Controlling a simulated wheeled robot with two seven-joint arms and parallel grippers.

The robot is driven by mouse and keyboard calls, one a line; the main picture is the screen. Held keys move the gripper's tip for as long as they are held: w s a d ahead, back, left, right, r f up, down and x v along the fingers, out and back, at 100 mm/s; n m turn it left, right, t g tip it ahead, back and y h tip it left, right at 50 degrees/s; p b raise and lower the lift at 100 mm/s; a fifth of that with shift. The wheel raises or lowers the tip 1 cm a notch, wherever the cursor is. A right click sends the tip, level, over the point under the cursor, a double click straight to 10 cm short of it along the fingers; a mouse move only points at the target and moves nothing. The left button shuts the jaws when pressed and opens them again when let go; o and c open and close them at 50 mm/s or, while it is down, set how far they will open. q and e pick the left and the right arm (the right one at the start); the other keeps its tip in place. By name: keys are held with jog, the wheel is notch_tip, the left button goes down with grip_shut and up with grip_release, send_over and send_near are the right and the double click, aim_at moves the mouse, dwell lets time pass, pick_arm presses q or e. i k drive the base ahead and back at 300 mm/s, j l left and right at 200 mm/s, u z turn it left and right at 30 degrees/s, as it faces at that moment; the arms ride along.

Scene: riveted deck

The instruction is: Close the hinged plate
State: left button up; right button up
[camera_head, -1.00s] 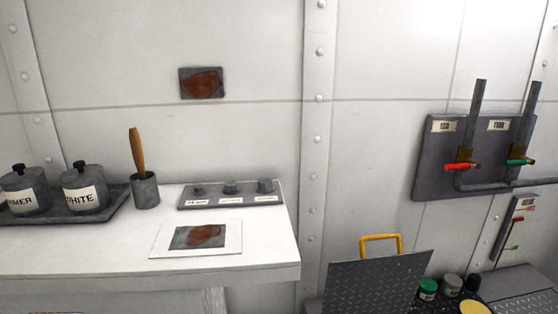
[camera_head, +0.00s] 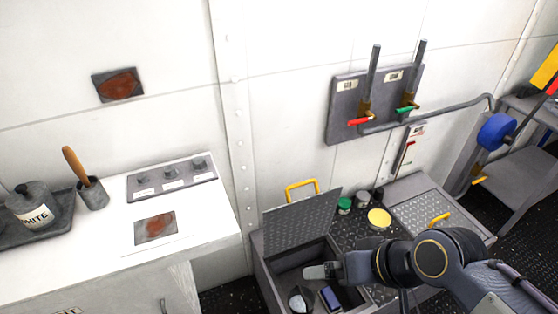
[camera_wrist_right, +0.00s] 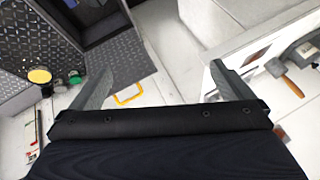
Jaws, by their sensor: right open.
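The hinged plate (camera_head: 300,218) is a grey diamond-tread lid with a yellow handle (camera_head: 301,187) on its upper edge. It stands raised at the left of a grey locker, above an open compartment (camera_head: 268,273). My right gripper (camera_head: 316,271) is in front of the plate, over the compartment opening. In the right wrist view the plate (camera_wrist_right: 122,68) and its yellow handle (camera_wrist_right: 128,96) show between and beyond the spread fingers (camera_wrist_right: 160,85). The fingers are open with nothing between them. My left gripper is not in view.
The compartment holds a pale object (camera_head: 299,299) and a blue one (camera_head: 331,297). Green (camera_head: 345,205) and yellow-topped (camera_head: 379,218) cans stand on the tread deck to the right. Another tread plate (camera_head: 415,214) lies flat there. A white bench (camera_head: 205,225) stands left.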

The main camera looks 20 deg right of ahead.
aim_at(291, 225)
jog(key=k+l+u, duration=0.1)
jog(key=l+u, duration=0.25)
jog(key=k+l+u, duration=0.1)
jog(key=l+u, duration=0.15)
jog(key=u, duration=0.15)
